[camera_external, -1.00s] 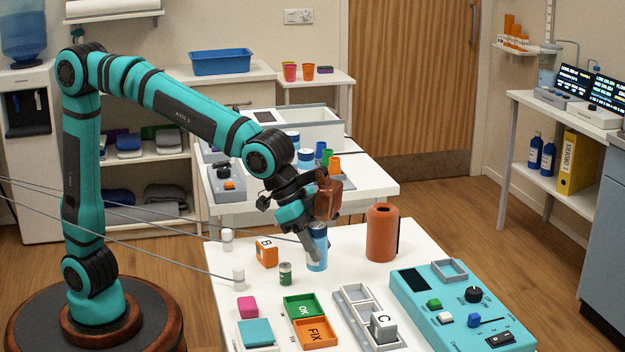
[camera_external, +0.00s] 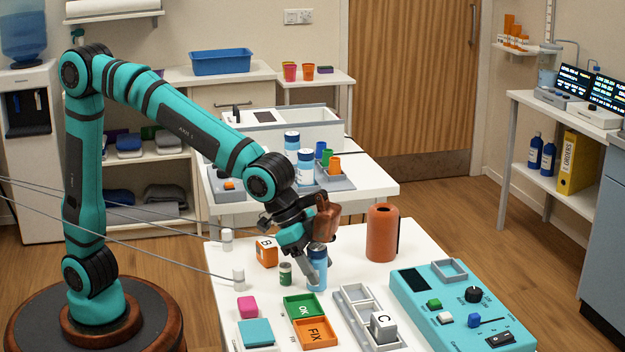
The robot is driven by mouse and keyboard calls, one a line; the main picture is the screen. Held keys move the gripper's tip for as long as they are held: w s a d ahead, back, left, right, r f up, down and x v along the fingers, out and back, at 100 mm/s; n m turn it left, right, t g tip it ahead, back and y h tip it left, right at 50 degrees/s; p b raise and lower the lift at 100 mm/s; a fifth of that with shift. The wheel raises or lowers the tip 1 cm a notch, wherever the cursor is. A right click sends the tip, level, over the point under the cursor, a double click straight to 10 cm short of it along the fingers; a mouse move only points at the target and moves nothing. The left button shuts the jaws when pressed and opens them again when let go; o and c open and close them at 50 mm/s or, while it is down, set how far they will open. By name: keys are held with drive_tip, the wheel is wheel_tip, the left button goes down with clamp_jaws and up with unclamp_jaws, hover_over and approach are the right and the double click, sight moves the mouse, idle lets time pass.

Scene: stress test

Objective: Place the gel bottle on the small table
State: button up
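A blue bottle (camera_external: 320,277) with a dark top is at my gripper (camera_external: 314,274) over the front white table (camera_external: 225,318); it may be the gel bottle, but I cannot read a label. My gripper's fingers close around the bottle, and it stands nearly upright. I cannot tell whether its base touches the tabletop. Other blue-and-white bottles (camera_external: 305,168) stand on the middle white table (camera_external: 376,188). A small white table (camera_external: 343,77) with red and orange cups stands at the back by the door.
Around the bottle are a green can (camera_external: 285,274), an orange B block (camera_external: 266,253), a brown canister (camera_external: 382,235), a grey tray (camera_external: 350,293) and a teal control panel (camera_external: 455,312). Thin cables (camera_external: 120,247) cross the left side. Dark blue bottles (camera_external: 535,153) stand on the right shelf.

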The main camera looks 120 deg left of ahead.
drive_tip(key=shift+r, duration=0.15)
drive_tip(key=v, duration=1.2)
drive_tip(key=shift+r, duration=0.1)
drive_tip(key=s+d+r+t, duration=0.1)
drive_tip(key=s+r, duration=0.3)
drive_tip(key=s, duration=0.4)
drive_tip(key=s+d+r+m+t, duration=0.1)
drive_tip(key=s+r+t, duration=0.3)
drive_tip(key=s, duration=0.4)
drive_tip(key=s+d+r+t, duration=0.1)
drive_tip(key=s+r+t, duration=0.2)
drive_tip(key=s+r, duration=0.3)
drive_tip(key=s, duration=0.3)
drive_tip(key=shift+d+h, duration=0.3)
drive_tip(key=shift+h, duration=0.1)
drive_tip(key=s+t, duration=0.1)
drive_tip(key=s, duration=0.2)
drive_tip(key=s+t, duration=0.1)
drive_tip(key=s, duration=0.2)
drive_tip(key=s+r+t, duration=0.1)
drive_tip(key=s, duration=0.3)
drive_tip(key=shift+d+r+m, duration=0.15)
drive_tip(key=shift+d+m, duration=0.2)
drive_tip(key=shift+m, duration=0.05)
